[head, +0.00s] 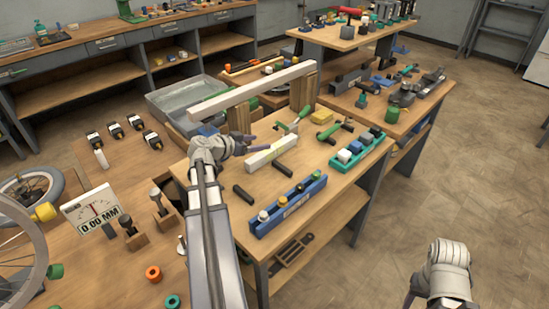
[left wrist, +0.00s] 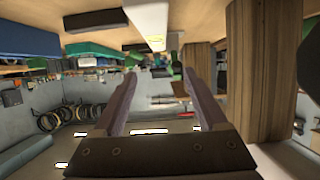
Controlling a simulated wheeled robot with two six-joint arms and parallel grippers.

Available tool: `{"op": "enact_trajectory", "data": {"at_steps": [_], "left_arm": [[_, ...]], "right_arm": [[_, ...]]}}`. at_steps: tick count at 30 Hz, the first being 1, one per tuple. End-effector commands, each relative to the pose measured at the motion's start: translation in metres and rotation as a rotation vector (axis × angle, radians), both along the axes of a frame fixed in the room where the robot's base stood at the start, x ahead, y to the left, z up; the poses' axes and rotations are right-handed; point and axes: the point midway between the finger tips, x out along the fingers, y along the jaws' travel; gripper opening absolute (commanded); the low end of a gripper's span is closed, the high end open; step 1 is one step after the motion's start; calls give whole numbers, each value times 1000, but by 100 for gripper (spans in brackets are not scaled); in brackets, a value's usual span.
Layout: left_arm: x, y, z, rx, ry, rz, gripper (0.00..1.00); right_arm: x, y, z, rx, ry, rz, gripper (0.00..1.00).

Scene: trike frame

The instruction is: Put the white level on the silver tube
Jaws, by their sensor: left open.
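The white level (head: 271,152) lies on the near wooden bench, a pale bar with a yellowish patch in its middle. It also shows at the top of the left wrist view (left wrist: 148,18). The silver tube (head: 255,90) is a long pale bar across two upright wooden blocks (head: 304,88), behind the level. My left gripper (head: 250,143) is open and empty, just left of the level and in front of the tube. Its spread purple fingers show in the left wrist view (left wrist: 160,78). My right arm shows at the lower right, but its fingers are mostly hidden.
A blue tray (head: 288,207) with several coloured caps and a green tray (head: 357,150) stand on the bench. Black bars, a green-handled tool (head: 293,122) and a yellow block (head: 321,117) lie around the level. A gauge sign (head: 92,213) stands left. Floor at right is clear.

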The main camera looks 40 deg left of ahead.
Motion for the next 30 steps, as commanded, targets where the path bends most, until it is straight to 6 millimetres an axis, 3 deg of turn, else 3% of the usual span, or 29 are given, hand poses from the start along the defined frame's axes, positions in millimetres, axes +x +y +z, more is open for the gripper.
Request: {"op": "enact_trajectory", "data": {"at_steps": [1, 6, 13, 30], "left_arm": [[0, 0, -14, 0, 0, 0, 75], [0, 0, -33, 0, 0, 0, 75], [3, 0, -34, 0, 0, -1, 75], [41, -5, -54, 0, 0, -3, 75]], "right_arm": [[0, 0, -14, 0, 0, 0, 50], [0, 0, -34, 0, 0, 0, 50], [0, 0, -34, 0, 0, 0, 50], [0, 0, -54, 0, 0, 0, 50]]}}
